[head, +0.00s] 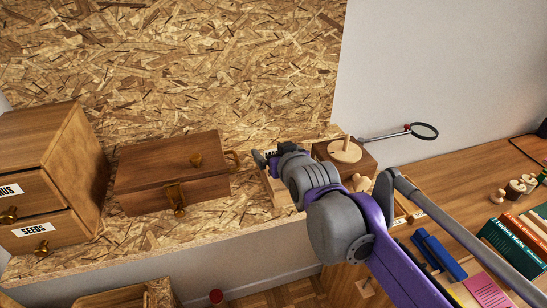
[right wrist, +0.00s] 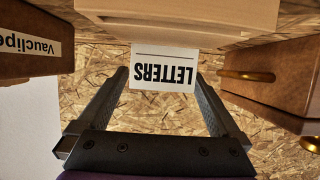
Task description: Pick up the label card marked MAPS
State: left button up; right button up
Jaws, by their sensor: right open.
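A white card (right wrist: 161,69) printed LETTERS shows upside down in the right wrist view, at the lower edge of a pale wooden piece (right wrist: 185,18). My right gripper (right wrist: 160,76) is open, with one finger on each side of this card; I cannot tell whether either finger touches it. In the head view my right gripper (head: 266,158) is over the chipboard shelf, beside a pale wooden piece (head: 276,192) that the arm partly hides. No card reading MAPS is legible in either view. My left gripper is not in view.
A wooden box (head: 172,182) with brass knobs stands left of the gripper. A drawer cabinet (head: 40,160) labelled SEEDS is at far left. A brown box (head: 345,152) with a round wooden top and a magnifier (head: 424,131) are to the right. Bare chipboard (head: 130,237) lies in front.

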jog(key=shift+w+a+f, duration=0.15)
jog(key=shift+w+f, duration=0.1)
jog(key=shift+w, duration=0.3)
jog(key=shift+s, duration=0.1)
jog(key=c, duration=1.4)
jog(key=shift+r, duration=0.15)
